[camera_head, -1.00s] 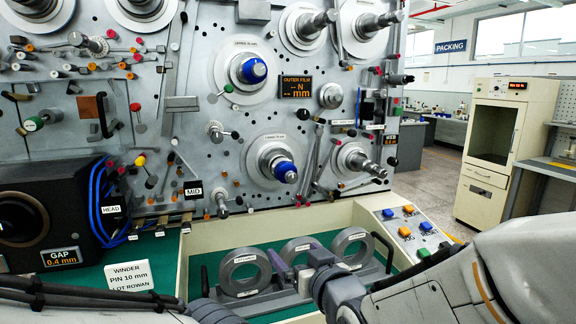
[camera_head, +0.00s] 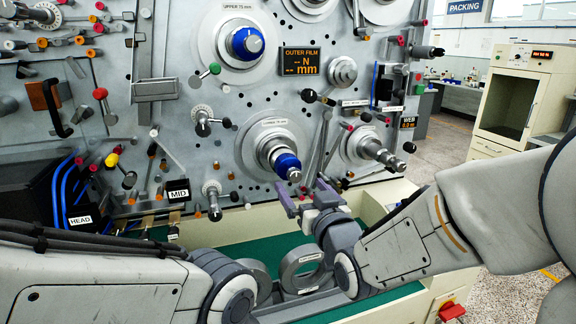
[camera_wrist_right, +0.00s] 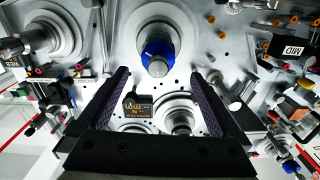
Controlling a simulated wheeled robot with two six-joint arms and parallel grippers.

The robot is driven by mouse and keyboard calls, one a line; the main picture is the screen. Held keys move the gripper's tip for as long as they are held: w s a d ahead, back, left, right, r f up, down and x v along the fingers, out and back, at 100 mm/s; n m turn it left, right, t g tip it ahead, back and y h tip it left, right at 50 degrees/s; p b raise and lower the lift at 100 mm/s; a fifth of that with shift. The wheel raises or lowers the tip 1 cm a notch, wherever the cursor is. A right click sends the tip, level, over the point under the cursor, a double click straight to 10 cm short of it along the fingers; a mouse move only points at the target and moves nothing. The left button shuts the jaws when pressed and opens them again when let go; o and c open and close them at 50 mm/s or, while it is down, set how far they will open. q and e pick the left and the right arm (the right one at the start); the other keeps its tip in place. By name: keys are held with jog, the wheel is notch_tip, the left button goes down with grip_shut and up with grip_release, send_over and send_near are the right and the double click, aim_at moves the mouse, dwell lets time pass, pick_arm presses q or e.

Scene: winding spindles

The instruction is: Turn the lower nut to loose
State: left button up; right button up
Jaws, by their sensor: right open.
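The lower nut (camera_head: 287,166) is blue with a metal shaft end, on the lower spindle of the grey panel. My right gripper (camera_head: 305,194) is open and empty, just below and slightly right of the nut. In the upside-down right wrist view, the lower nut (camera_wrist_right: 158,48) lies beyond the two dark fingers (camera_wrist_right: 168,92), roughly centred between them and apart from them. Another blue nut (camera_head: 247,43) sits on the upper spindle. My left arm enters at the lower left, but its gripper does not show.
Grey rings (camera_head: 305,268) stand in a rack below the panel. A bare metal spindle (camera_head: 380,152) juts out to the right of the lower nut. A green-knobbed lever (camera_head: 214,69) and a dark-knobbed lever (camera_head: 310,96) stick out above. The green tray floor (camera_head: 240,248) is partly clear.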

aim_at(290, 166)
jog(key=p+x, duration=0.2)
jog(key=x, duration=0.6)
jog(key=shift+w+d+p, duration=0.15)
jog(key=shift+w+p, duration=0.1)
jog(key=shift+p, duration=0.05)
jog(key=shift+w, duration=0.3)
jog(key=shift+f, duration=0.1)
jog(key=shift+c, duration=0.3)
